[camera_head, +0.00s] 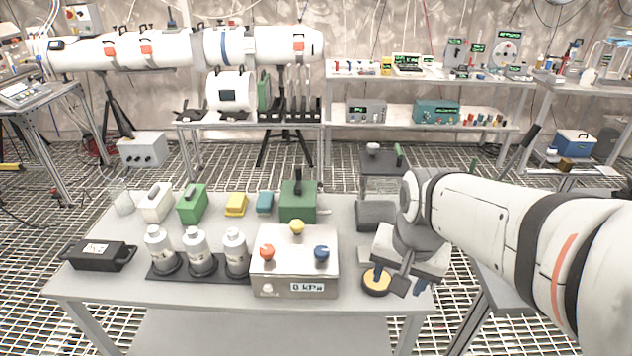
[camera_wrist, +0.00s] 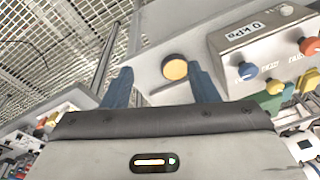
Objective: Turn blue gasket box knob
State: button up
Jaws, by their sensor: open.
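The gasket box (camera_head: 295,274) is a metal box with a "0 kPa" display, on the front right of the table. On its top are a blue knob (camera_head: 321,253), an orange-red knob (camera_head: 267,252) and a yellow knob (camera_head: 297,228). My gripper (camera_head: 398,284) is open and empty, to the right of the box and apart from the blue knob. In the wrist view, the blue knob (camera_wrist: 247,71) is right of both fingers (camera_wrist: 160,69), on the box (camera_wrist: 262,42), which is partly cut off by the frame.
A yellow-topped round disc (camera_head: 377,280) lies on the table near my fingers; it shows between them in the wrist view (camera_wrist: 175,68). White bottles (camera_head: 196,250) in a black rack stand left of the box. A green block (camera_head: 297,203) with a black handle stands behind it.

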jog(key=w+a+r+m+g+p, duration=0.1)
jog(key=w+a+r+m+p, duration=0.15)
jog(key=w+a+m, duration=0.45)
jog(key=m+g+p, duration=0.1)
jog(key=m+p, duration=0.2)
jog(key=m, duration=1)
send_near(321, 249)
jog(key=shift+s+d+f, duration=0.15)
jog(key=shift+s+f, duration=0.05)
jog(key=shift+w+f, duration=0.1)
jog(key=shift+w, duration=0.05)
jog(key=shift+a+f+p, duration=0.3)
notch_tip(321, 249, down, 7)
jog(key=shift+f, duration=0.15)
jog(key=shift+c, duration=0.5)
